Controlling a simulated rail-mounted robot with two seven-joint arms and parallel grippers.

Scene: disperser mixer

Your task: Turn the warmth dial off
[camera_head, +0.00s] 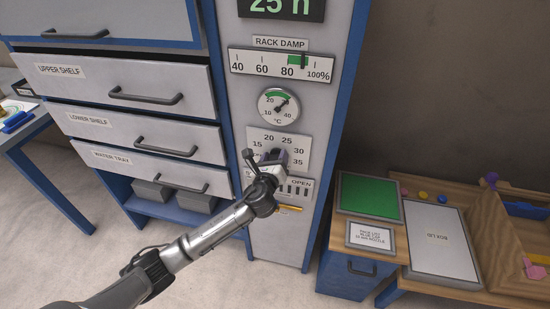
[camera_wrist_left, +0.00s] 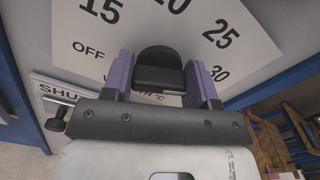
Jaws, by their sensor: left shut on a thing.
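The warmth dial is a black knob (camera_wrist_left: 160,62) on a white plate (camera_head: 300,145) marked OFF, 15, 20, 25, 30 and 35, low on the grey cabinet front. My left gripper (camera_head: 273,157) is at the knob, its purple fingers on either side. In the left wrist view the left gripper (camera_wrist_left: 162,78) is shut on the knob. OFF shows at the left and 30 at the right there. The knob's pointer is not visible, so I cannot tell its setting. In the head view the gripper hides most of the knob. My right gripper is not in view.
Above the plate are a round °C gauge (camera_head: 279,106) and a RACK DAMP scale (camera_head: 281,66). Below it is a SHUT/OPEN slider panel (camera_head: 296,190). Drawers with handles (camera_head: 146,97) stand left. A bench with a green pad (camera_head: 369,196) and box lid (camera_head: 442,240) stands right.

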